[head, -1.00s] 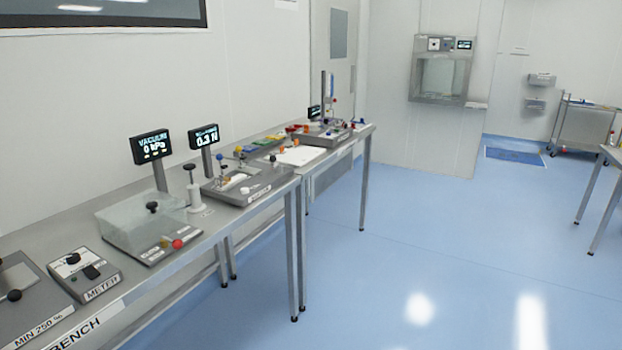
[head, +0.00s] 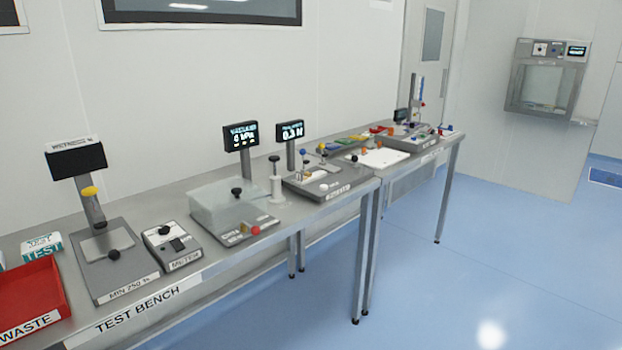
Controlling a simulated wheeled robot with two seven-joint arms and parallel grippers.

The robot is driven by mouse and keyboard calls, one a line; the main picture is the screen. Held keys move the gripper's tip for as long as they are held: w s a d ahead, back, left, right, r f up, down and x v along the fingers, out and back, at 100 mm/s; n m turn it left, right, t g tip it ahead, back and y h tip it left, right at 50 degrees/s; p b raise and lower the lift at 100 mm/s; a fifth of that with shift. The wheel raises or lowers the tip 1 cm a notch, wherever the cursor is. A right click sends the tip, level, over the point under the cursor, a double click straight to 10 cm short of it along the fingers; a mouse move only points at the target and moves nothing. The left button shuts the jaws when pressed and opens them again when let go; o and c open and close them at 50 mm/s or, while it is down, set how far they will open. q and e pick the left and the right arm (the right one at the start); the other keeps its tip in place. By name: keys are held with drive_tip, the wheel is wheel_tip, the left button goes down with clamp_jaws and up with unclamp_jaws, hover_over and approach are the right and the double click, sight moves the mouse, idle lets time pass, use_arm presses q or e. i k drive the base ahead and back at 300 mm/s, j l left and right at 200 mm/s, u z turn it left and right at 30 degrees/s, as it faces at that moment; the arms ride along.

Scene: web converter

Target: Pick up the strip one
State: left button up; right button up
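I cannot make out a strip labelled one in the head view. The test bench (head: 330,218) runs from the lower left toward the back right. On it stands a peel tester (head: 335,184) with a small display (head: 290,131) reading about 0.3 N. A vacuum box (head: 225,205) of clear material with a dark knob stands to its left, with its own display (head: 240,135). Neither of my grippers shows in this view.
A red waste tray (head: 62,285) sits at the near left, next to a station marked MIN 250 (head: 122,280) and a meter (head: 172,246). A white board (head: 380,157) lies farther along. A wall hatch (head: 546,90) is at the back right. Blue floor (head: 430,290) is free to the right.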

sight(308, 177)
drive_tip(key=u, duration=0.35)
drive_tip(key=i+l+u, duration=0.7)
drive_tip(key=u, duration=0.15)
